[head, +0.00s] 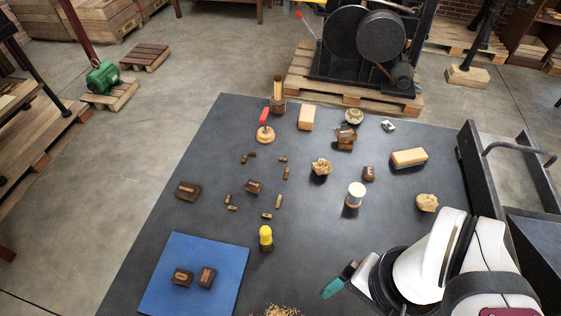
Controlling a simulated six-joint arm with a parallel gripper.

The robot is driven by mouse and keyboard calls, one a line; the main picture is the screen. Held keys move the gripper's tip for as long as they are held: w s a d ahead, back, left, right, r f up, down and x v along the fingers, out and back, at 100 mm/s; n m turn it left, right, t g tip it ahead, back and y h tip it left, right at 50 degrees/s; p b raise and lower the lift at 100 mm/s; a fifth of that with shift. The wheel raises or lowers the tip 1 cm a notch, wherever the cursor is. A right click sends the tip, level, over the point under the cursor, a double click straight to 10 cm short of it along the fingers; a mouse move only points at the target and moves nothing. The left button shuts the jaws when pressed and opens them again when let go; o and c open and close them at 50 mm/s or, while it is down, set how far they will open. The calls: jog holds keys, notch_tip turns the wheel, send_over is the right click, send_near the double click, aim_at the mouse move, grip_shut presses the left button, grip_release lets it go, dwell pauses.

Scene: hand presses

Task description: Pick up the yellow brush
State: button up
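The yellow brush (265,235) appears to be the small upright piece with a rounded yellow top and a dark lower part. It stands on the dark table, just right of the blue mat's upper right corner. My gripper (341,280) is at the lower right of the brush, clear of it, with a teal tip pointing down-left. Only one narrow finger side shows, so I cannot see a gap between the fingers. Nothing visible hangs from it.
A blue mat (233,258) bears two dark blocks. A straw-coloured bristly thing (283,310) is cut off at the bottom edge. A white-topped spool (355,195), a red-handled stamp (264,122) and several small wooden blocks stand farther back. The table between my gripper and the brush is clear.

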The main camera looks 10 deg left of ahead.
aim_at(276, 239)
jog(key=shift+c, duration=0.8)
jog(key=w+a+f+n+h, duration=0.4)
jog(key=w+a+n+h, duration=0.35)
jog(key=n, duration=0.95)
jog(key=a+f+n+t, duration=0.3)
jog(key=a+n, duration=0.2)
jog(key=a+f+n+t+h, duration=0.1)
jog(key=a+f+n+t, duration=0.3)
jog(key=a+n, duration=0.2)
jog(key=s+a+f+n+t+h, duration=0.1)
jog(key=a+f+n+t, duration=0.3)
jog(key=a+n, duration=0.1)
jog(key=shift+a+f+n, duration=0.2)
jog(key=shift+a+n, duration=0.05)
jog(key=shift+n, duration=0.45)
jog(key=x, duration=1.5)
jog(key=shift+w+f, duration=0.1)
jog(key=shift+f, duration=0.05)
grip_shut()
